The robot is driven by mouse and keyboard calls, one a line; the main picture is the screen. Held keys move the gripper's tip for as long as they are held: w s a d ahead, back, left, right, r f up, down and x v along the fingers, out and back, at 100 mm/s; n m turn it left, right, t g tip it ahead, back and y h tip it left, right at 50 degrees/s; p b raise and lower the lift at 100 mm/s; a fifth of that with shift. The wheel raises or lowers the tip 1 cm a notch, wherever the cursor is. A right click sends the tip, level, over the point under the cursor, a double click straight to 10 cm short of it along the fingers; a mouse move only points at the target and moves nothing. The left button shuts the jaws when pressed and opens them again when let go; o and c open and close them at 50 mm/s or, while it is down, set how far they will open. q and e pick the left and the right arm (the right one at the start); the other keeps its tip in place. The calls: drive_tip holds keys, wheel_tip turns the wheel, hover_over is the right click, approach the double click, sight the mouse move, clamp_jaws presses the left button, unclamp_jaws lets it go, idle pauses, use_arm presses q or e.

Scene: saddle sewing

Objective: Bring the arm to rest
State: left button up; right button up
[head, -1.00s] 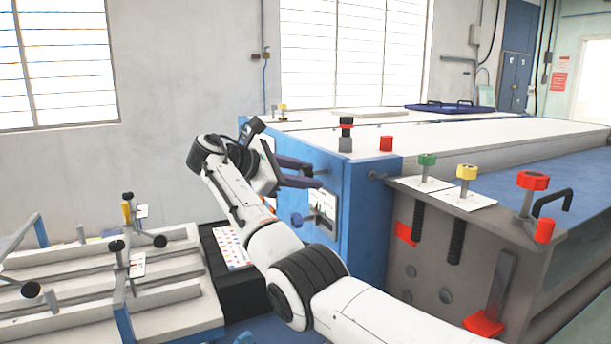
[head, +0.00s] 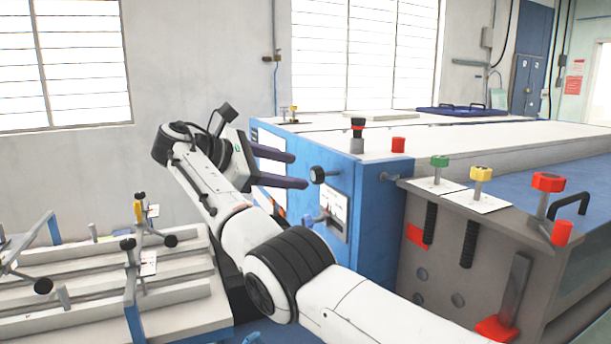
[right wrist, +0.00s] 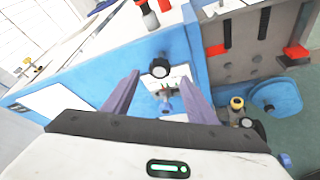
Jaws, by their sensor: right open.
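My right gripper (head: 300,170) is open and empty, held in the air in front of the blue machine's side panel (head: 372,215). Its two dark purple fingers point right in the head view. In the right wrist view the spread fingers (right wrist: 160,95) frame a black knob (right wrist: 160,68) and a panel plate behind it, with nothing between them. The black knob also shows in the head view (head: 317,175), just right of the fingers. My right arm reaches in from the bottom right. My left gripper is not in view.
A grey metal block with a green knob (head: 440,161), a yellow knob (head: 481,173) and a red knob (head: 548,182) stands at right. A white slatted fixture (head: 175,290) with clamps is at lower left. Open air lies left of the gripper, before the wall.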

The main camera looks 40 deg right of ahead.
drive_tip(key=shift+v, duration=1.05)
